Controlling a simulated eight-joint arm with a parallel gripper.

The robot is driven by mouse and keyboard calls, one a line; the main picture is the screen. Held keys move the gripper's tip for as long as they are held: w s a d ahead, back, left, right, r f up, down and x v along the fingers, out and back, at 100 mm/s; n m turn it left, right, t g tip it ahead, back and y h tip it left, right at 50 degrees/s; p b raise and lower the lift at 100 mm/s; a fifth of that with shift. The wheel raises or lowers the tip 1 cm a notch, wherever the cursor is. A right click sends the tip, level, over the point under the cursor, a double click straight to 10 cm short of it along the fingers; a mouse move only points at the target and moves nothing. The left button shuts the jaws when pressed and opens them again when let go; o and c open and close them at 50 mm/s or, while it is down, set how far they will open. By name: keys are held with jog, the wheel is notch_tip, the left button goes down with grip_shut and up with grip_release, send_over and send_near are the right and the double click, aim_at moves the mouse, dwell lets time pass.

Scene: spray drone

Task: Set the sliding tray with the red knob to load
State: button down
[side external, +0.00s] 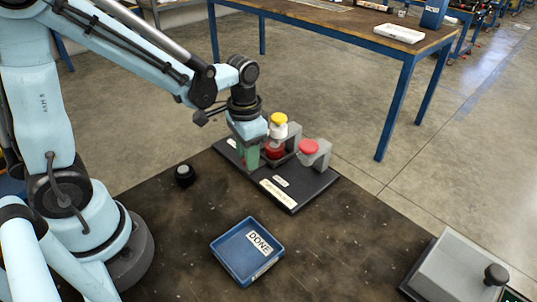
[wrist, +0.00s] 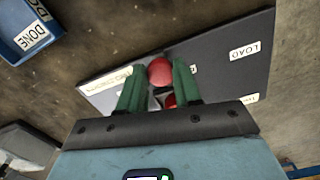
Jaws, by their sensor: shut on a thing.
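My gripper (wrist: 158,72) has green fingers closed on either side of a rounded red knob (wrist: 159,72), seen from above in the wrist view. In the side view my gripper (side external: 262,158) is low over a black base plate (side external: 318,187), with red showing beside its fingers. The tray under the knob is mostly hidden. A LOAD label (wrist: 245,50) lies on the plate, to the right of the fingers in the wrist view; the knob is apart from it.
A yellow knob (side external: 279,118) stands behind my gripper. A red-topped grey block (side external: 309,146) stands to its right. A blue DONE tray (side external: 247,250), a small black knob (side external: 184,175) and a grey box (side external: 460,270) are on the worktop. The worktop between plate and DONE tray is clear.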

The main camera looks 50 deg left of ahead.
jog(key=a, duration=0.8)
jog(key=shift+a, duration=0.2)
jog(key=c, duration=0.8)
grip_release()
jog(key=shift+d, duration=0.1)
notch_tip(320, 180, up, 12)
jog(key=shift+r, duration=0.1)
jog(key=s+d+f+n+t, duration=0.1)
jog(key=d+t, duration=0.1)
jog(key=s+d+t, duration=0.1)
jog(key=d+t, duration=0.1)
jog(key=d, duration=0.1)
jog(key=s+d+f+n+t, duration=0.1)
jog(key=s+d+t, duration=0.1)
jog(key=t, duration=0.1)
jog(key=shift+d+f+n, duration=0.25)
jog(key=shift+f+n, duration=0.05)
